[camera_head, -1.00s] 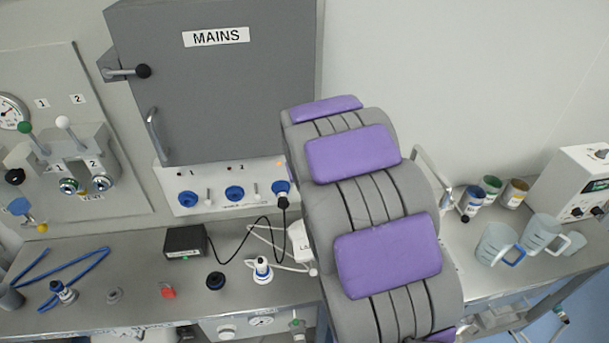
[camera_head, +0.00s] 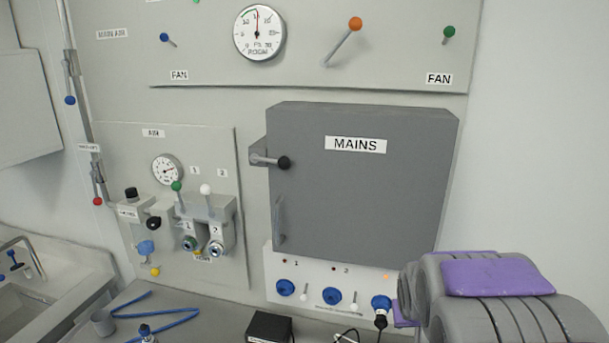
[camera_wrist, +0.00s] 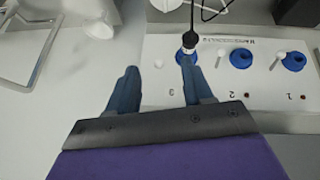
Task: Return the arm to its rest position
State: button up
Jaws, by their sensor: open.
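My arm (camera_head: 510,300), grey with purple pads, fills the lower right of the head view, just right of the blue-knobbed panel under the MAINS box. Its end is hidden there. In the wrist view my gripper (camera_wrist: 158,82) is open, with two blue-grey fingers apart and nothing between them. The right finger's tip overlaps the black plug (camera_wrist: 189,42) at the panel's end socket; I cannot tell whether they touch.
The grey MAINS box (camera_head: 360,190) stands out from the wall, with the socket panel (camera_head: 330,290) below. A small black box (camera_head: 269,327) and blue tubing (camera_head: 160,320) lie on the bench. A sink (camera_head: 35,290) is at left. Open wall is at upper right.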

jog(key=s+a+f+g+y+b, duration=0.1)
jog(key=s+a+f+g+b, duration=0.1)
jog(key=s, duration=0.9)
jog(key=s+a+f+n+g+y+b, duration=0.1)
jog(key=s+a+f+g+b, duration=0.2)
jog(key=s, duration=0.9)
jog(key=s+a+f+g+b, duration=0.2)
jog(key=s+a+b, duration=0.2)
jog(key=s+a, duration=0.4)
jog(key=s, duration=0.3)
jog(key=shift+s+f+n+y+b, duration=0.3)
jog(key=shift+f+y+b, duration=0.05)
jog(key=shift+f+y, duration=0.05)
